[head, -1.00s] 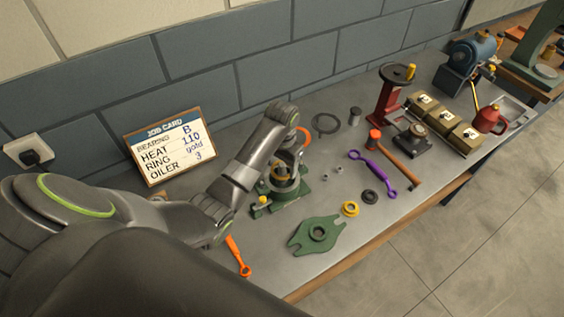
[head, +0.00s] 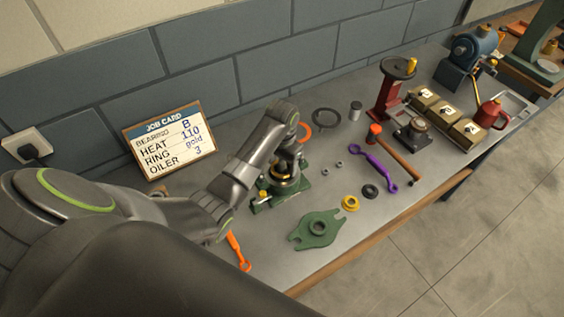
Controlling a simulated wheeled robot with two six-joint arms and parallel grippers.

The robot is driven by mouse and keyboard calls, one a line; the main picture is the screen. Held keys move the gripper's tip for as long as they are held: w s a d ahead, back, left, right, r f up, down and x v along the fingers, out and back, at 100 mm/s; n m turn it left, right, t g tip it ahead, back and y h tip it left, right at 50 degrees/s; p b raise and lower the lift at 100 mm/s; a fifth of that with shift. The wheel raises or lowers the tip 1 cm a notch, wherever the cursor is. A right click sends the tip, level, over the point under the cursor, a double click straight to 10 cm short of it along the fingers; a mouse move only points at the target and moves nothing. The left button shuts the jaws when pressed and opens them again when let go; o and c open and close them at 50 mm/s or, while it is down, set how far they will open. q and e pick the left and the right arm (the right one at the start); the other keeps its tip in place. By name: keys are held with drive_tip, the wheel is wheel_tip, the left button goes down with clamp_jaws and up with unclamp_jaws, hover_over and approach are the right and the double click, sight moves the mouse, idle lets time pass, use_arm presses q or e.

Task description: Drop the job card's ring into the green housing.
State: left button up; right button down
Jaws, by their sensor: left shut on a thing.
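The job card (head: 168,138) leans at the wall and reads bearing B, heat 110, ring gold, oiler 3. The green housing (head: 301,189) stands on the bench at the middle of the head view. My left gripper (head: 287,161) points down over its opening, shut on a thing. A gold-coloured ring shape (head: 283,178) shows low between the gripper and the housing. The fingers and forearm partly cover it, so its exact seat is unclear. My right gripper is out of view.
A green flanged cover (head: 317,229), a yellow ring (head: 350,203) and a black ring (head: 370,191) lie in front and to the right. A purple spanner (head: 374,166), hammer (head: 398,157) and red press (head: 392,90) stand or lie farther right. An orange spanner (head: 238,252) lies near the front edge.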

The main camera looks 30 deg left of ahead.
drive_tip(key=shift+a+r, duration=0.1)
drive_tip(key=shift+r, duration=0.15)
use_arm(q)
drive_tip(key=o, duration=1.2)
drive_tip(key=shift+f, duration=0.1)
drive_tip(key=shift+c, duration=0.2)
